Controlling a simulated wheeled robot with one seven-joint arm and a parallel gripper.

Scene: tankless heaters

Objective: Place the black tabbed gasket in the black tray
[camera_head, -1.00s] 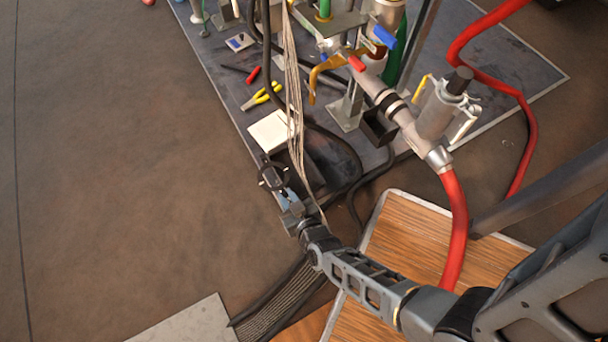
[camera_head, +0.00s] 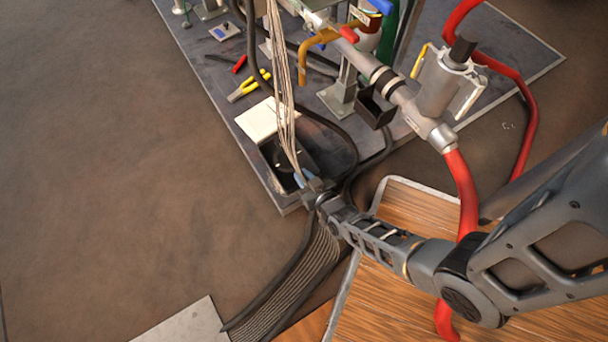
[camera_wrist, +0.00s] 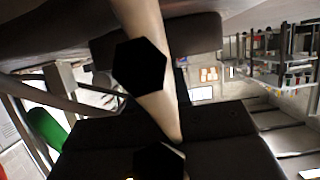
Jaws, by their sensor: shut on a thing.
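The black tabbed gasket (camera_head: 289,158) is a dark ring in the head view, hard to tell from the dark tray behind it. My gripper (camera_head: 301,179) is shut on its near side. The gasket overlaps the black tray (camera_head: 283,182) in the picture, at the near corner of the grey platform. I cannot tell whether it touches the tray floor or hangs above it. Hanging strands cross in front of the tray and hide part of it. In the wrist view, dark shapes and a pale tapered piece fill the middle, and I cannot make out the gasket there.
A white block (camera_head: 258,120) sits just behind the tray. Yellow-handled pliers (camera_head: 248,87) lie farther back. Black cables curve right of the tray. A pipe assembly (camera_head: 405,112) with a red hose (camera_head: 463,190) stands to the right. The floor at left is clear.

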